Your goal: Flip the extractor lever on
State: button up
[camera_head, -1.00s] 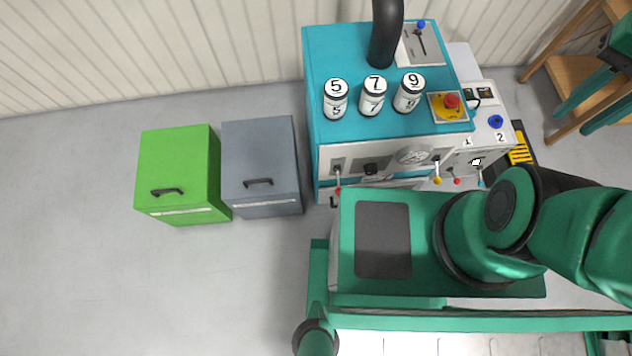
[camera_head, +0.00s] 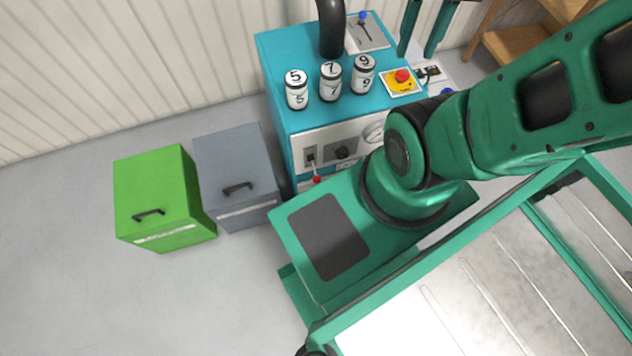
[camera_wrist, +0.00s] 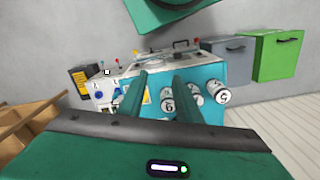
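The teal machine (camera_head: 285,60) carries a grey plate beside a black pipe (camera_head: 331,30). On this plate stands a lever with a blue knob (camera_head: 363,17); the plate's lettering is too small to read. A red-tipped lever (camera_head: 316,178) is on the machine's front panel. My gripper (camera_head: 417,52) is open and empty, its two fingers apart, just right of the grey plate in the head view. In the wrist view the fingers (camera_wrist: 158,78) point towards the machine and cover part of it. I cannot make out the blue-knobbed lever there.
Three numbered white canisters (camera_head: 330,82) and a red stop button (camera_head: 403,76) are on the machine's top. Grey (camera_head: 235,165) and green (camera_head: 160,190) cabinets stand left of it. A wooden shelf (camera_head: 510,50) is at the right. Floor at the lower left is clear.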

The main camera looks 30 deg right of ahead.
aim_at(316, 179)
jog(key=k, duration=1.55)
jog(key=z, duration=0.4)
jog(key=i, duration=0.95)
jog(key=u, duration=0.05)
